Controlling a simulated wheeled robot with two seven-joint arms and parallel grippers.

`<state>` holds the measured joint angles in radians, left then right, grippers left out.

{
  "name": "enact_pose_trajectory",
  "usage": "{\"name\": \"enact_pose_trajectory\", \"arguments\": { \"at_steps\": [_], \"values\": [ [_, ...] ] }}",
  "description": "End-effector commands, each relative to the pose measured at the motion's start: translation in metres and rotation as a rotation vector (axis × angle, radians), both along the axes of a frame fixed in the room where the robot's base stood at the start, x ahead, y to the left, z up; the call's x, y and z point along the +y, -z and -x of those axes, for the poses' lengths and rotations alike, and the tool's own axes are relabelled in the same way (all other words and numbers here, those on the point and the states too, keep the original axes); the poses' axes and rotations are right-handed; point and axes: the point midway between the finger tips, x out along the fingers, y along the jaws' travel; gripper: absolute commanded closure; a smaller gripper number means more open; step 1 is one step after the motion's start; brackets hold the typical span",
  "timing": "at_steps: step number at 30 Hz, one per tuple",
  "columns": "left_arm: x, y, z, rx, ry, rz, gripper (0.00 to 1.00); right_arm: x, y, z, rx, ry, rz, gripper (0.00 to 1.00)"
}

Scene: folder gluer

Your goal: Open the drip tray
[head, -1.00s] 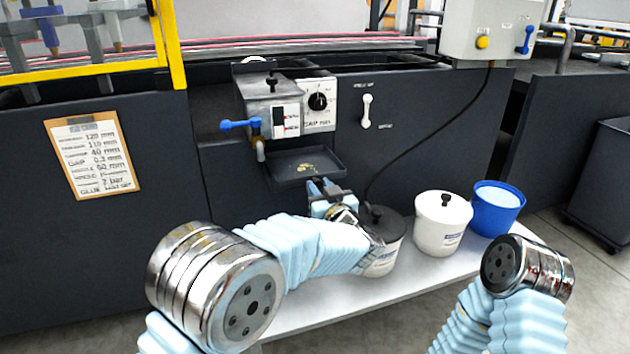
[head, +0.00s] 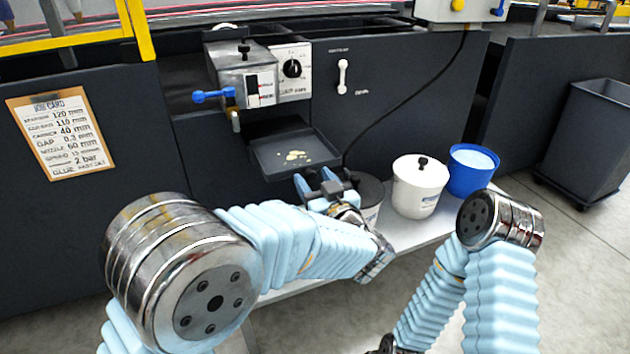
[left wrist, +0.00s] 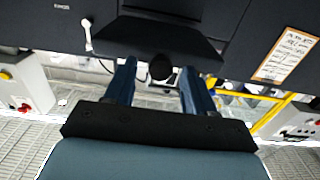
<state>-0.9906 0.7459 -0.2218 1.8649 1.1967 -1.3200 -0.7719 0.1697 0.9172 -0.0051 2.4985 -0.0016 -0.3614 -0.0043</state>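The drip tray (head: 268,160) is a shallow dark tray on the machine's dark front, below the glue unit, with pale yellowish spots on its floor. My left gripper (head: 314,180) is at the tray's front edge, towards its right side. Its two blue fingers are spread apart. In the left wrist view the tray (left wrist: 185,42) lies just beyond the open left gripper (left wrist: 160,74), and a round black knob (left wrist: 160,68) shows between the fingers. I cannot tell whether the fingers touch it. My right forearm runs down to the bottom edge; its gripper is out of view.
A dark-lidded pot (head: 368,190) stands close to the right of my left gripper. A white pot (head: 418,190) and a blue bucket (head: 470,178) stand further right on the bench. The glue unit (head: 243,75) with a blue lever (head: 212,96) sits above the tray.

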Motion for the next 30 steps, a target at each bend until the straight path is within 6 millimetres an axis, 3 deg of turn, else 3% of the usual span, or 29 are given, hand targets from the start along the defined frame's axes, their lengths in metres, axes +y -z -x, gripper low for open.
{"name": "enact_pose_trajectory", "arguments": {
  "at_steps": [10, 24, 30],
  "values": [
    [-0.004, 0.000, 0.010, 0.001, 0.001, 0.000, 0.46, 0.000, 0.000, 0.000, 0.000, 0.000, 0.000, 0.57],
    [-0.035, 0.000, 0.109, 0.000, 0.002, -0.001, 0.46, 0.000, -0.001, 0.000, 0.000, 0.000, 0.000, 0.57],
    [-0.042, 0.000, 0.129, 0.000, 0.000, 0.000, 0.46, 0.000, -0.002, 0.000, 0.000, 0.000, 0.000, 0.57]
  ]
}}
